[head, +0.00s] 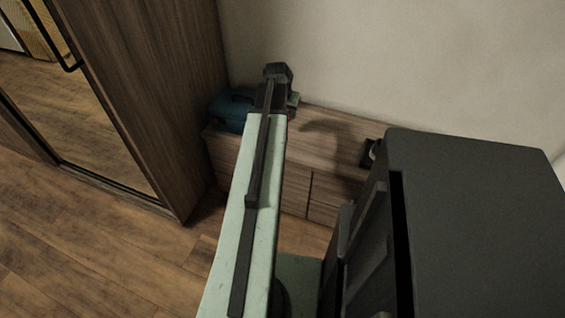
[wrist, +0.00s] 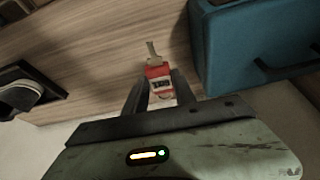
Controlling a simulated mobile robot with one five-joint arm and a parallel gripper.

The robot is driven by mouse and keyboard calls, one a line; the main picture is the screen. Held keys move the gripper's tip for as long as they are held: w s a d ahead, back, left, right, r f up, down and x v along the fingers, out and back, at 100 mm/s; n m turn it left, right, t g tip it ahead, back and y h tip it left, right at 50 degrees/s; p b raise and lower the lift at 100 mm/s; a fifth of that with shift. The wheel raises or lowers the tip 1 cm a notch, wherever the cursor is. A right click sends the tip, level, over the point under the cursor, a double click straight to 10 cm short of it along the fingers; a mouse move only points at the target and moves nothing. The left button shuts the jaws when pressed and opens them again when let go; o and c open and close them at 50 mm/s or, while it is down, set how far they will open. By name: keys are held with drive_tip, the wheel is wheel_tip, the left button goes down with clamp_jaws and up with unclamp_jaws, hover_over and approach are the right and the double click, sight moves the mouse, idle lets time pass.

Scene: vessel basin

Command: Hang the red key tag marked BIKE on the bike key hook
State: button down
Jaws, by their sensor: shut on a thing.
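The red key tag (wrist: 158,84) is between the two dark fingers of my gripper (wrist: 160,88) in the wrist view. It has a white label with small dark lettering that looks upside down and is hard to read. A metal key (wrist: 152,50) sticks out beyond the tag, away from my gripper. My gripper is shut on the tag and holds it over a wooden surface; the exact height is unclear. In the head view my own arm hides the fingers and most of what they hold. I see no key hook in either view.
A low wooden cabinet (head: 335,150) stands against the pale wall. A blue case (head: 232,110) with a dark handle sits at its left end, close to my gripper; it also shows in the wrist view (wrist: 240,60). A black object (head: 369,152) stands to the right. A tall mirrored wardrobe (head: 165,100) is at left.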

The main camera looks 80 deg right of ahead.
drive_tip(key=shift+f, duration=0.35)
wheel_tip(320, 180, down, 10)
drive_tip(key=b, duration=0.9)
drive_tip(key=shift+b, duration=0.3)
drive_tip(key=c, duration=1)
unclamp_jaws()
drive_tip(key=p+v, duration=0.7)
drive_tip(key=v, duration=0.1)
drive_tip(key=shift+w+p, duration=0.15)
drive_tip(key=shift+p, duration=0.15)
drive_tip(key=shift+f, duration=0.1)
